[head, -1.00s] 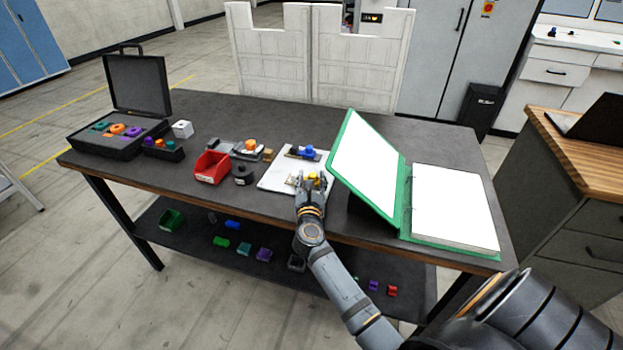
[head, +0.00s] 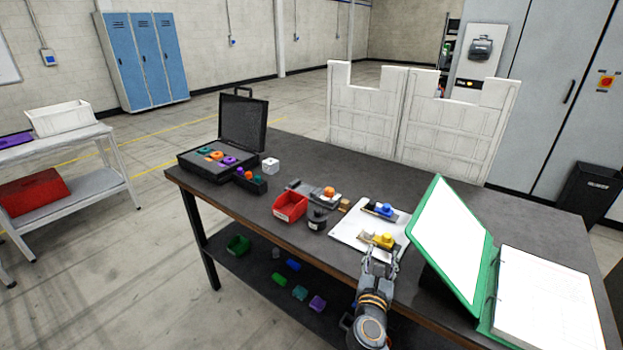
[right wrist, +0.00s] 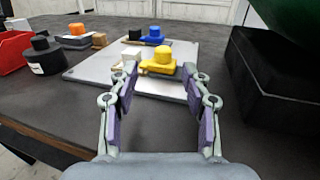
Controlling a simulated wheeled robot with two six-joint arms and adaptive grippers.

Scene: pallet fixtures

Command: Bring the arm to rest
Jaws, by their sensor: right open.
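My right gripper (head: 380,262) is at the front edge of the dark workbench (head: 290,160). In the right wrist view its two fingers (right wrist: 160,95) are spread apart with nothing between them. Just beyond the fingertips a yellow part (head: 384,241) sits on a white plate (head: 350,236); the yellow part also shows in the right wrist view (right wrist: 162,66). A blue-topped part (head: 384,209) stands behind it on the same plate. My left gripper is not in view.
A green binder (head: 440,235) stands close on the right of the plate. A red bin (head: 290,206) and a black cylinder (head: 317,220) are on the left. An open black case (head: 242,122) is at the far left end. A white fixture panel (head: 365,110) stands behind the bench.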

